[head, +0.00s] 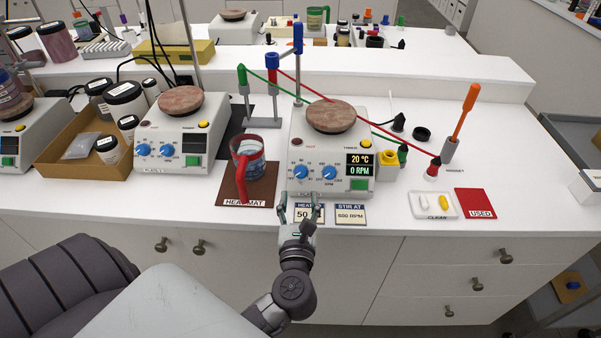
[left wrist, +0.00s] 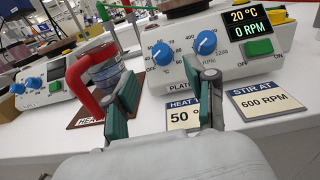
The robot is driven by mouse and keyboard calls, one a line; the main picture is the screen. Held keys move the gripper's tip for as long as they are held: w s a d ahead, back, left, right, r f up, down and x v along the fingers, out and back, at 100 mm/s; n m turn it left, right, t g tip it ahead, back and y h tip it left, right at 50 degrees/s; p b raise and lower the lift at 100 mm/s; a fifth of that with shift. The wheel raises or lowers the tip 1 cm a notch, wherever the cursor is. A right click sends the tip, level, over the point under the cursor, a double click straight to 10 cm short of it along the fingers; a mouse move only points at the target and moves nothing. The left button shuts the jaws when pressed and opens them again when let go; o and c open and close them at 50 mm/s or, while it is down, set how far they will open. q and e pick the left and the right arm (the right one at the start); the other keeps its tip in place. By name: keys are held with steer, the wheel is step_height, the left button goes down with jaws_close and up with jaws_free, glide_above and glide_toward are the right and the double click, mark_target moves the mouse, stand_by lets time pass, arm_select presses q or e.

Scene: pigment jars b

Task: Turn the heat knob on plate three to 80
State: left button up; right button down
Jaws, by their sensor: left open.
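The heat knob (head: 301,171) is the left blue knob on the front of a white hot plate (head: 330,150) with a round brown top. A second blue knob (head: 329,172) is to its right. The display (head: 360,164) reads 20 °C and 0 RPM. My left gripper (head: 299,200) is open and empty, just in front of and below the heat knob. In the left wrist view the heat knob (left wrist: 163,54) shows between the two spread fingers, apart from them. The plate's name label is partly hidden by a finger. My right gripper is not in view.
A heat card (head: 303,214) showing 50 is partly covered by my gripper; a stir card (head: 351,214) reads 600 RPM. A mug with a red handle (head: 247,160) stands on the brown heat mat left of the plate. Another hot plate (head: 183,135) is further left.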

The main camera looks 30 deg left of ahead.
mark_target(300, 174)
arm_select(q)
steer(key=p+x, duration=0.1)
steer(key=x, duration=0.6)
steer(key=shift+w+p, duration=0.15)
steer(key=shift+p, duration=0.15)
jaws_close()
steer(key=shift+r+m+h, duration=0.1)
steer(key=shift+m+h, duration=0.2)
